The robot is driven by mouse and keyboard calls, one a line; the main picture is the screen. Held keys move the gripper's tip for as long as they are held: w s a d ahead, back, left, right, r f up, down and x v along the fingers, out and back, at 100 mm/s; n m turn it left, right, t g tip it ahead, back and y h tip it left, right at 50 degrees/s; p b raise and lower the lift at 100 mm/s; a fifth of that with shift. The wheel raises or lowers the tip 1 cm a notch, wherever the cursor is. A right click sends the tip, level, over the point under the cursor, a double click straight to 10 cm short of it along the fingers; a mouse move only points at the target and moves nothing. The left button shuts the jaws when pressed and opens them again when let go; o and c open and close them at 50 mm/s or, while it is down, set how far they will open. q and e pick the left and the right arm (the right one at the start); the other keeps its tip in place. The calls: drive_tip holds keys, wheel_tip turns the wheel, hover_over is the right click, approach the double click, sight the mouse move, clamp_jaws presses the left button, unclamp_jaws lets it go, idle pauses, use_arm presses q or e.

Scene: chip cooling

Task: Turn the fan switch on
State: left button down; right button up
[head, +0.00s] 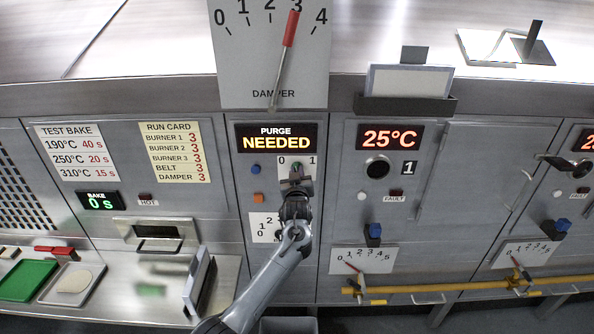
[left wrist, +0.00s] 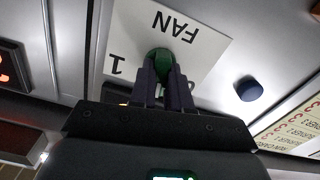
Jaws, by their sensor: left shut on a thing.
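The fan switch (left wrist: 158,57) shows as a dark green knob on a white plate (left wrist: 190,38) marked FAN and 1, upside down in the left wrist view. In the head view the same plate (head: 283,161), marked 0 and 1, sits below the PURGE NEEDED display. My left gripper (head: 297,178) is in front of the plate and covers most of the switch. In the left wrist view its two dark fingers (left wrist: 162,70) are shut on the knob. Which mark the switch points to is hidden. My right gripper is not in view.
The PURGE NEEDED display (head: 276,138) is lit above the switch. A blue button (head: 256,169) and an orange button (head: 257,197) lie left of it. A small dial plate (head: 261,225) is below, partly behind my arm. The damper scale (head: 272,50) stands above.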

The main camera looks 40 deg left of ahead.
use_arm(q)
drive_tip(key=shift+m+p, duration=2.15)
drive_tip(key=shift+m, duration=2.95)
drive_tip(key=c, duration=1.1)
unclamp_jaws()
drive_tip(key=shift+d, duration=0.1)
drive_tip(key=shift+b+v, duration=0.65)
drive_tip(key=shift+v, duration=4.7)
